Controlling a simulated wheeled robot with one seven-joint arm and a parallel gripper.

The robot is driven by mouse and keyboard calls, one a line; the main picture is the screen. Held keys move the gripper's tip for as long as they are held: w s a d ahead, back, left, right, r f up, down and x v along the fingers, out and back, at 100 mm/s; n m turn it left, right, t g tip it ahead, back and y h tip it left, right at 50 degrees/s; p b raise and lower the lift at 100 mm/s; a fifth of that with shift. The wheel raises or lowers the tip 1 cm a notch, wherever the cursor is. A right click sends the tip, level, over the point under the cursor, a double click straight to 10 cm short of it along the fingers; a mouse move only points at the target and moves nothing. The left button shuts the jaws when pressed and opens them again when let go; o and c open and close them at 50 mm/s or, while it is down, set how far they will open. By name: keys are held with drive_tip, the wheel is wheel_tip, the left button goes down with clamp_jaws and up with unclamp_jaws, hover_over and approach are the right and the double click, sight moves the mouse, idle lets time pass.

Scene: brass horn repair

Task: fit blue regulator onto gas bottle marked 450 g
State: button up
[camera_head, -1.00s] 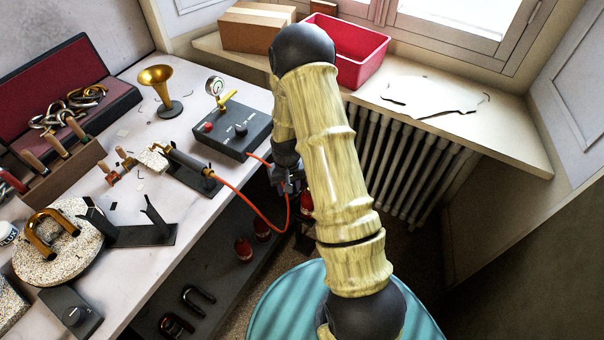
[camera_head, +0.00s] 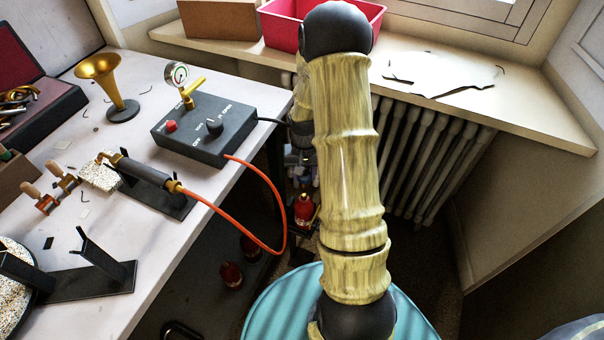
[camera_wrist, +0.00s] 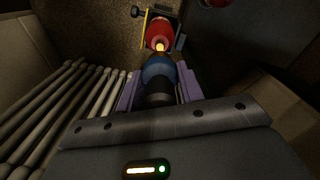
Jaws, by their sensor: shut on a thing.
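My gripper (camera_wrist: 160,88) is shut on the blue regulator (camera_wrist: 158,70), with a purple finger on each side of it. In the wrist view a red gas bottle (camera_wrist: 159,32) with a brass-coloured top stands just beyond the regulator, nearly in line with it. I cannot tell whether they touch. The bottle sits in a dark and yellow holder (camera_wrist: 179,43). In the head view my gripper (camera_head: 302,168) is partly hidden by my arm, above the red bottle (camera_head: 304,209). No weight marking is readable.
The orange hose (camera_head: 270,190) loops off the bench edge, near my gripper. A black cable leaves the control box (camera_head: 206,128). The radiator (camera_head: 425,160) is at the right.

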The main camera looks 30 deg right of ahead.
sight(303, 181)
drive_tip(key=shift+a+r, duration=0.1)
drive_tip(key=shift+r, duration=0.05)
drive_tip(key=shift+f+b, duration=0.5)
drive_tip(key=shift+f, duration=0.75)
drive_tip(key=shift+a+f+b, duration=0.15)
drive_tip(key=shift+f+b, duration=0.25)
drive_tip(key=shift+f, duration=0.25)
drive_tip(key=shift+s+d+f+b, duration=0.15)
drive_tip(key=shift+d+f+b, duration=0.15)
drive_tip(key=shift+f, duration=0.4)
drive_tip(key=shift+a+p, duration=0.15)
drive_tip(key=shift+p, duration=0.25)
drive_tip(key=shift+f+b, duration=0.35)
drive_tip(key=shift+f, duration=1)
idle(1.2)
drive_tip(key=o, duration=1.4)
